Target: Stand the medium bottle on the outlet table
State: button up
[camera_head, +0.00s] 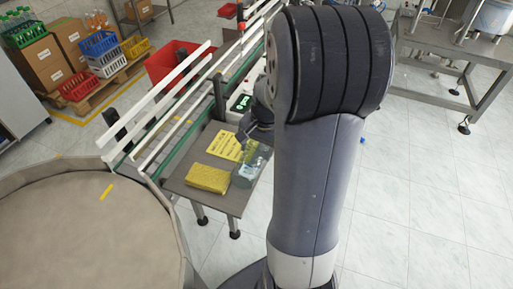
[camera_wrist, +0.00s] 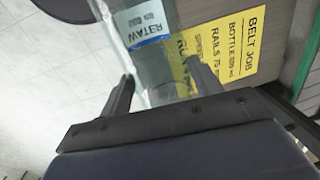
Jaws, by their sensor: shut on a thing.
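The bottle is clear with a blue and white WATER label. In the head view the bottle (camera_head: 246,172) is at the right side of the outlet table (camera_head: 228,204), beside a yellow block. I cannot tell whether its base touches the table top. My gripper (camera_head: 257,141) is shut on it, partly hidden behind my arm. In the wrist view the bottle (camera_wrist: 152,62) lies between the two dark fingers of my gripper (camera_wrist: 161,72). Its label appears upside down there.
A yellow block (camera_head: 207,178) and a yellow printed card (camera_head: 226,146) lie on the table; the card reads BELT JOB in the wrist view (camera_wrist: 240,45). A conveyor with white rails (camera_head: 160,101) adjoins the table. A round turntable (camera_head: 85,225) stands at left.

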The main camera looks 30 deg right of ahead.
jog(key=shift+f, duration=0.15)
jog(key=shift+f, duration=0.2)
jog(key=o, duration=1.5)
